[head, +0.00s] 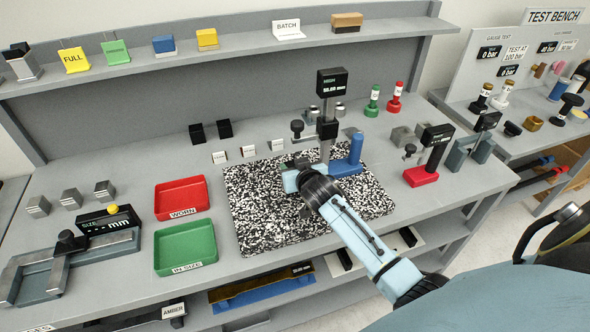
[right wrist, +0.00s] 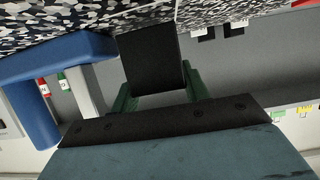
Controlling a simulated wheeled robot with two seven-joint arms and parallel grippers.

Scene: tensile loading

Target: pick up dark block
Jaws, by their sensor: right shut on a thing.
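My right gripper (head: 297,167) is over the speckled mat (head: 262,215), left of the blue-handled gauge stand. In the right wrist view it is shut on a dark block (right wrist: 150,55), which sits between its green fingers. The block's far end is close to the speckled surface; I cannot tell whether they touch. In the head view the held block is mostly hidden by the gripper. Two other small dark blocks, one left (head: 196,133) and one right (head: 225,128), stand at the back of the bench. My left gripper is not in view.
A gauge stand (head: 327,115) with a display stands at the mat's back. A blue handle (head: 347,160) is close right of my gripper. A red tray (head: 181,197) and green tray (head: 186,248) lie left. A red-based gauge (head: 421,176) stands right.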

